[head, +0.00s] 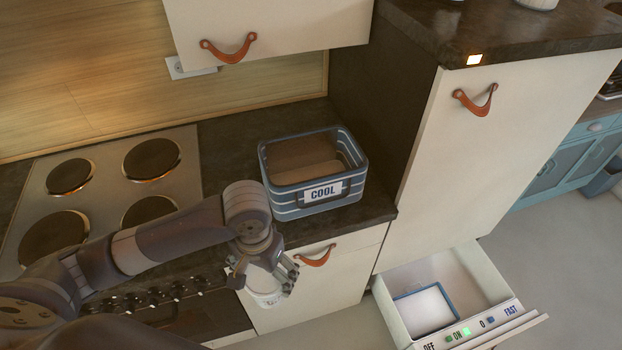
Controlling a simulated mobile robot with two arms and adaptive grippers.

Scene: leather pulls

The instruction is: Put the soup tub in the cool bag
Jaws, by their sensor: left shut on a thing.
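The cool bag (345,201) is a blue-and-white striped open container with a "COOL" label. It stands on the dark counter right of the hob, and its inside looks brown with no tub visible in it. My left gripper (266,284) is shut on a white tub, the soup tub (267,299). It holds the tub in front of the counter edge, below and left of the cool bag and apart from it. The fingers and wrist hide much of the tub. My right gripper is not in view.
A hob (110,195) with several plates lies left of the bag. A tall cabinet (500,150) rises right of it, and a wall cupboard (270,25) hangs above. An open drawer (465,290) with a blue-rimmed white tray (425,311) juts out at lower right.

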